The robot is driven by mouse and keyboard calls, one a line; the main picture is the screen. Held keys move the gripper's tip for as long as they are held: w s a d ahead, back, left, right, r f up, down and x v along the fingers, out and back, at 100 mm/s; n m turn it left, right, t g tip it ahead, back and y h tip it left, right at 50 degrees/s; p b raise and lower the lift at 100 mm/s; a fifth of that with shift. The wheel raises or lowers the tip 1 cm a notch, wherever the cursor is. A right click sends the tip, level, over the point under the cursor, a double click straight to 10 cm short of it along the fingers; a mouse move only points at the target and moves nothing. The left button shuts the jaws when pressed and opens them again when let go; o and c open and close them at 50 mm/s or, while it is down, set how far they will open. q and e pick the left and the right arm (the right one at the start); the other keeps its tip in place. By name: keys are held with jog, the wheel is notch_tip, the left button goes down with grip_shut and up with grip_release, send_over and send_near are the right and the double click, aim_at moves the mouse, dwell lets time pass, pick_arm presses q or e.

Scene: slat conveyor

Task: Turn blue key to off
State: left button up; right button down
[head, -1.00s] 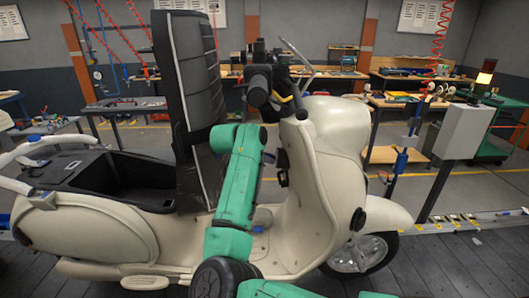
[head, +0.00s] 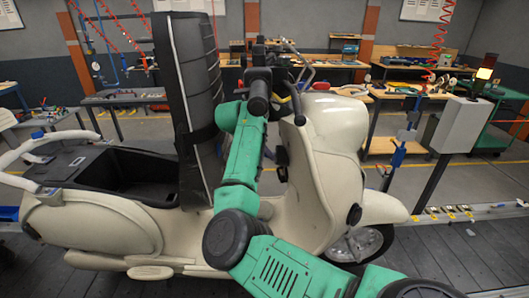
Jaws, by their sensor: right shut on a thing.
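A cream scooter (head: 335,135) stands side-on across the head view, its front to the right. The key's angle cannot be told. My left gripper is not in view.
A tall black seat (head: 190,100) stands upright just left of my arm, above an open storage well (head: 140,178). A grey box on a post (head: 461,125) stands to the right. Workbenches line the back.

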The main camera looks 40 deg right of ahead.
jog(key=shift+c, duration=2)
grip_release()
jog(key=shift+w+f, duration=0.1)
jog(key=shift+w, duration=0.15)
jog(key=shift+s, duration=0.15)
jog(key=shift+f, duration=0.1)
